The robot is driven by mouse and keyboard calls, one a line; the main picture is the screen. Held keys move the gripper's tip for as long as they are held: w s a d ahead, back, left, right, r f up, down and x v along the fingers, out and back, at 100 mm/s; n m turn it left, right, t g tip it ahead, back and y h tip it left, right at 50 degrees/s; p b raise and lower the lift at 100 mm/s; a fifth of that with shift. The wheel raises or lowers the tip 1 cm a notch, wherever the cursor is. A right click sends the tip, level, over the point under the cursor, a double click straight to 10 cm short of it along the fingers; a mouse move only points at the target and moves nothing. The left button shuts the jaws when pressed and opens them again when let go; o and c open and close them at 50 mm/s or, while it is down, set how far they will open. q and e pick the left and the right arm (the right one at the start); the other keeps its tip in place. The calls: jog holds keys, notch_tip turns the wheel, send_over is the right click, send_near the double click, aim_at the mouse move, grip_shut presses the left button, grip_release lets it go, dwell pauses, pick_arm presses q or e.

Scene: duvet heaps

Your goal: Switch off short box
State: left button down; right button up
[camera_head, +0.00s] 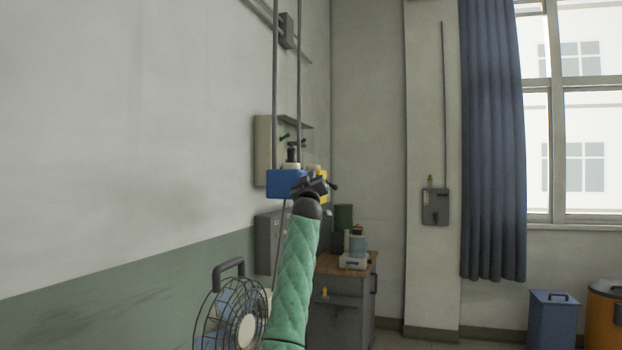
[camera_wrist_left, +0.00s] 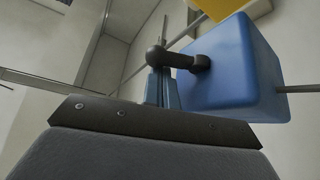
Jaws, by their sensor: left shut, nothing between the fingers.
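A short blue box (camera_head: 284,183) is fixed to the left wall under vertical pipes. In the left wrist view the blue box (camera_wrist_left: 236,75) fills the right side, and a dark bent lever (camera_wrist_left: 172,59) sticks out from its face. My left gripper (camera_head: 318,186) is at the right side of the blue box in the head view, shut and empty. In the left wrist view its fingers (camera_wrist_left: 162,84) are beside the lever's outer end; I cannot tell whether they touch it. My right gripper is not in view.
A yellow box (camera_head: 323,177) is just behind the gripper, and also above the blue box in the wrist view. A fan (camera_head: 231,312) stands at lower left. A cabinet (camera_head: 340,318) with items on top is farther back. The floor at right is partly clear.

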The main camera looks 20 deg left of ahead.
pick_arm(q)
jog(key=shift+f+m+h, duration=0.1)
jog(key=shift+m+h, duration=0.3)
jog(key=shift+m, duration=0.4)
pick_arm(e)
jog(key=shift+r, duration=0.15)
pick_arm(q)
jog(key=shift+d+f+m+t+h, duration=0.15)
jog(key=shift+m+t+h, duration=0.25)
jog(key=shift+m, duration=0.2)
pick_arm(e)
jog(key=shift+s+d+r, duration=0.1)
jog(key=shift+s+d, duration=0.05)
pick_arm(q)
jog(key=shift+d+f+m+h, duration=0.15)
jog(key=shift+f+m+h, duration=0.65)
jog(key=shift+m, duration=0.25)
jog(key=shift+d+f+m+h, duration=0.1)
jog(key=shift+f+m+h, duration=0.5)
jog(key=shift+m+h, duration=0.4)
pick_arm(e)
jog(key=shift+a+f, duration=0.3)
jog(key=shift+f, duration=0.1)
